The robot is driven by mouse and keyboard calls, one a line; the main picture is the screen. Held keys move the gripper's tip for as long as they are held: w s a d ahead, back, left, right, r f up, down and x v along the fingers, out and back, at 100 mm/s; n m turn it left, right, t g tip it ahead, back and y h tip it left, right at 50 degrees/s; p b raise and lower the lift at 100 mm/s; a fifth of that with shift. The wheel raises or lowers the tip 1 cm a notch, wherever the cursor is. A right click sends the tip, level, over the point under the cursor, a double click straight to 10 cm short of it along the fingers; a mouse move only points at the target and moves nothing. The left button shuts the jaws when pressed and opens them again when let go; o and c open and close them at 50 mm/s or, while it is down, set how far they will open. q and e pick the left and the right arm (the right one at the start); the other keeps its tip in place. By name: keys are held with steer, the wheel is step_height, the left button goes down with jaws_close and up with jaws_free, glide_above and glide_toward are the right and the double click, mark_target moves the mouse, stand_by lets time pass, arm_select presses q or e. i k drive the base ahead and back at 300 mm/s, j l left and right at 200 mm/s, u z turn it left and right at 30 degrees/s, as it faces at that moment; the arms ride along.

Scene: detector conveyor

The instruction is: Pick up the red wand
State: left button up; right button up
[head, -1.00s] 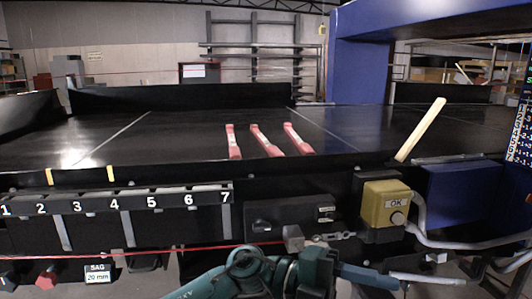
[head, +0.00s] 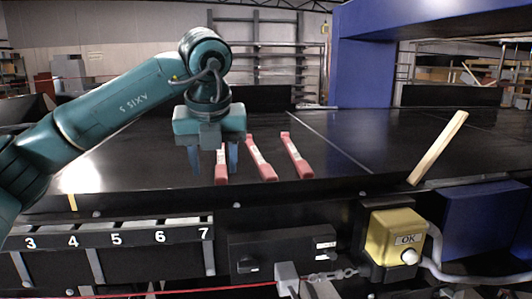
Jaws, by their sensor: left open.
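Three red wands with pale labels lie side by side on the black conveyor belt (head: 330,150): a left one (head: 221,176), a middle one (head: 262,160) and a right one (head: 295,155). My left gripper (head: 214,170) comes in from the left, points down and is open. My right gripper is not in view.
A pale wooden stick (head: 438,147) leans at the belt's front edge on the right. A yellow OK button box (head: 395,235) sits below it. Numbered slots (head: 118,237) run along the front left. A blue machine frame (head: 361,70) stands behind.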

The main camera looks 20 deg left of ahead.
mark_target(267, 172)
steer(key=i, duration=1.05)
